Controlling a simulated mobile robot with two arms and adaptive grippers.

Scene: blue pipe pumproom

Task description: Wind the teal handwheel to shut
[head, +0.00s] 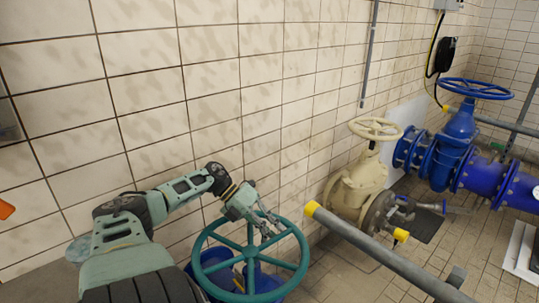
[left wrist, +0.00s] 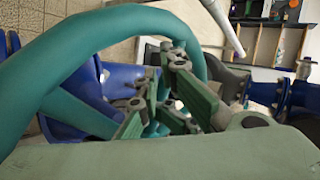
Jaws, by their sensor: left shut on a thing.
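The teal handwheel (head: 298,240) lies nearly level at the bottom middle of the head view, on top of a blue valve (head: 215,262). My left gripper (head: 266,226) reaches down over the far part of its rim and is shut on the wheel. In the left wrist view, the thick teal rim (left wrist: 75,55) arches across the left and top. The fingers of my left gripper (left wrist: 160,105) stand close around a teal part of the wheel. The exact contact is partly hidden by the fingers and the pale housing in front. My right gripper is not in view.
A tiled wall (head: 150,90) runs close behind the wheel. A grey rail with yellow ends (head: 375,248) crosses to the right of it. A cream valve with its own handwheel (head: 375,129) and a blue valve with a blue handwheel (head: 475,89) stand farther right.

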